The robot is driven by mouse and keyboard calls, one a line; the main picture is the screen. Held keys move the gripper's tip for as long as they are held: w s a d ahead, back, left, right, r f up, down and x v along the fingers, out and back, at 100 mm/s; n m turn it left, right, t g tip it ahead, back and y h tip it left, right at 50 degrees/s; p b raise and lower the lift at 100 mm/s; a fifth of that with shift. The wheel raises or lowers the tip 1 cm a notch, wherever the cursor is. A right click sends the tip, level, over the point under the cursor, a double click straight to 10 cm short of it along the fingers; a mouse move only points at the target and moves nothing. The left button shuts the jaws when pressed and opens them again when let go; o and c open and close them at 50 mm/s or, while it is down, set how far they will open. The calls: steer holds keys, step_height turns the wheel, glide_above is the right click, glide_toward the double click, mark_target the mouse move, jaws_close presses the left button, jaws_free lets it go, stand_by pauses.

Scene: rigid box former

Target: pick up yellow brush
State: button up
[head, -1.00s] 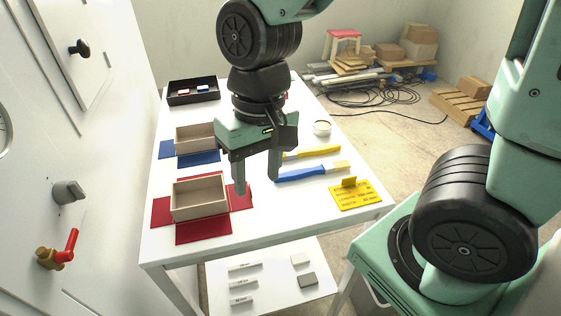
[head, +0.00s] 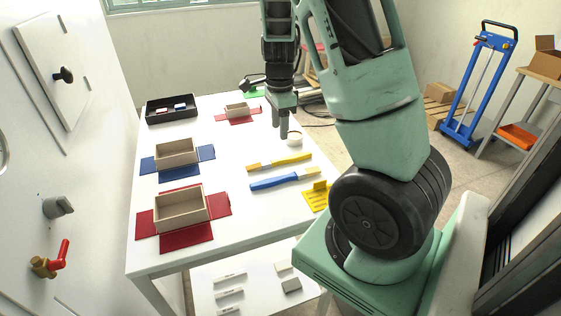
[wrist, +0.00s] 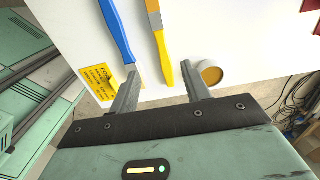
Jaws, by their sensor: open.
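The yellow brush (head: 280,161) lies flat on the white table, beside a similar blue brush (head: 283,180). My gripper (head: 285,136) is above the table beyond the brushes in the head view, pointing down and empty. In the wrist view the yellow brush (wrist: 164,65) runs down from the top edge, its yellow handle end lying in line with the gap between the open fingers of my gripper (wrist: 160,70). The blue brush (wrist: 117,32) lies to its left. The height of the fingertips above the brush is hard to judge.
A round container (wrist: 211,73) is close to the right finger in the wrist view. A yellow sign (head: 316,196) stands near the table's right edge. Shallow boxes on red (head: 222,203) and blue (head: 205,153) sheets and a black tray (head: 151,117) are on the left.

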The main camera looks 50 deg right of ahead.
mark_target(280, 159)
steer(key=f, duration=1.1)
steer(key=shift+d+p, duration=0.2)
steer(key=shift+p, duration=0.15)
jaws_close()
